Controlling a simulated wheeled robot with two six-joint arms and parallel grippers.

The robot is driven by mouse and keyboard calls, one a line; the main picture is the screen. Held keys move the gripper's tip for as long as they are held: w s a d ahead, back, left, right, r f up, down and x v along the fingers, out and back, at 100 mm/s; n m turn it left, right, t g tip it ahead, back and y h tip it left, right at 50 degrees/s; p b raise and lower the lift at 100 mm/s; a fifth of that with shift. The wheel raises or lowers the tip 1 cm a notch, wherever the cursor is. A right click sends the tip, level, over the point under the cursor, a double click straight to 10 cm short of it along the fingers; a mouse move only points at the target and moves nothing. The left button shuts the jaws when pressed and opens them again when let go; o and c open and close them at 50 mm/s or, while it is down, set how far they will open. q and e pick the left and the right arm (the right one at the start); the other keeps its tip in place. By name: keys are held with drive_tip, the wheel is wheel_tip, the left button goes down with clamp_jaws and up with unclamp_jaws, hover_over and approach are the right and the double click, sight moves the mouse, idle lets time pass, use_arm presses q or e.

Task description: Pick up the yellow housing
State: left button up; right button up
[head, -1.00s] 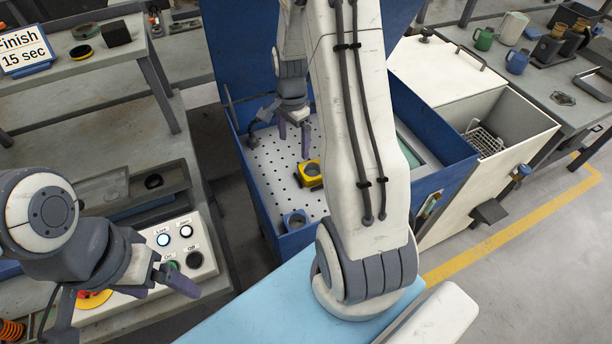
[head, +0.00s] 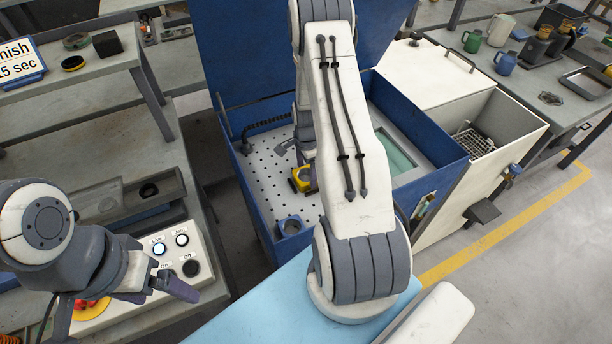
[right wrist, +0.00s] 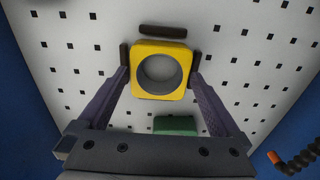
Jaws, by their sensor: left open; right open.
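The yellow housing (right wrist: 160,70), a square block with a round bore, lies on the white perforated floor of the blue bin. In the right wrist view it sits between the fingertips of my open right gripper (right wrist: 160,78), one finger on each side. In the head view the housing (head: 301,179) is partly hidden behind my right arm. Only part of the right gripper (head: 292,155) shows there. My left gripper (head: 160,292) is open and empty over the control box at the left.
A blue housing (head: 290,225) stands near the bin's front corner. A green block (right wrist: 175,125) lies near the yellow housing. Dark strips (right wrist: 162,31) sit around the housing. The blue bin's walls (head: 262,222) surround the perforated floor (head: 262,165). A control box (head: 178,262) with buttons is at left.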

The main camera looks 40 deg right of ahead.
drive_tip(key=shift+f, duration=0.5)
drive_tip(key=c, duration=1.3)
drive_tip(key=shift+r, duration=0.1)
